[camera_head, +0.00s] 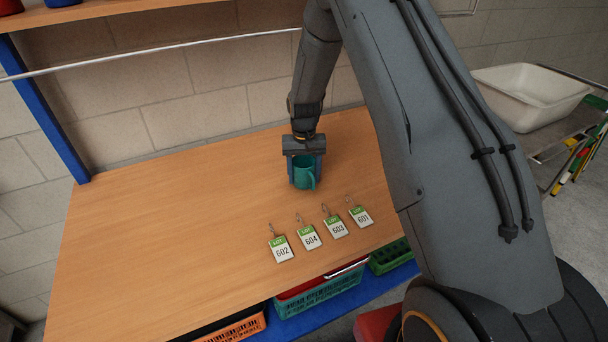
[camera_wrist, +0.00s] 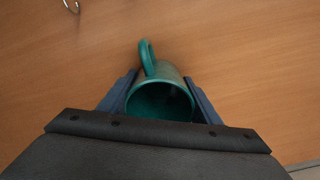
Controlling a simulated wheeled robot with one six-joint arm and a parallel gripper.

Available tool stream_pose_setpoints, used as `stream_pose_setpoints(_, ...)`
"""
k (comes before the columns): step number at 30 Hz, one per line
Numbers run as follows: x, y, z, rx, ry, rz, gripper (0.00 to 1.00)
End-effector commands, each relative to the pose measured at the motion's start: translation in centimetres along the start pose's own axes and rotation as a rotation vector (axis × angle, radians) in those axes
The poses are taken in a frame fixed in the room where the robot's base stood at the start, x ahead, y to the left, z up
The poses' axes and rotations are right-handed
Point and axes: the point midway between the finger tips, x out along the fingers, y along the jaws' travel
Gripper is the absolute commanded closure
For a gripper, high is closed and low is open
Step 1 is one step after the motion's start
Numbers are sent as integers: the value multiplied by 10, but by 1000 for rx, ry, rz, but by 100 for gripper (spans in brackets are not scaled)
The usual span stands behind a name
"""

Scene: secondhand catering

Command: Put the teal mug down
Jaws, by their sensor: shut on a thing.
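The teal mug (camera_head: 304,177) is at the back part of the wooden table (camera_head: 190,210), with its handle toward the front. It also shows in the wrist view (camera_wrist: 160,98), its open rim facing the camera and its handle pointing up in the picture. My gripper (camera_head: 304,168) is shut on the mug, one finger on each side of its body. In the wrist view the two fingers (camera_wrist: 162,100) flank the mug. Whether the mug's base touches the table or hangs just above it, I cannot tell.
Several lot tags lie in a row near the table's front edge: 602 (camera_head: 281,249), 604 (camera_head: 310,237), 603 (camera_head: 334,227) and 601 (camera_head: 361,217). The table's left part is clear. Crates (camera_head: 320,294) stand below. A white basin (camera_head: 530,92) is at the right.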

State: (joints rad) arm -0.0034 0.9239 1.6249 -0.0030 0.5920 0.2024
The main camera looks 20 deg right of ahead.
Motion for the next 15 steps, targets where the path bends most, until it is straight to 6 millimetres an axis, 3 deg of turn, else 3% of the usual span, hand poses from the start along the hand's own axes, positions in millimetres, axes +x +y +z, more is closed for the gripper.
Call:
stream_pose_setpoints(2, 3, 0, 0, 0, 0, 0, 73)
stream_pose_setpoints(3, 2, 0, 0, 0, -1, 0, 36)
stream_pose_setpoints(5, 2, 0, 0, 0, -1, 0, 26)
stream_pose_setpoints(15, 0, 0, 0, 0, 0, 0, 24)
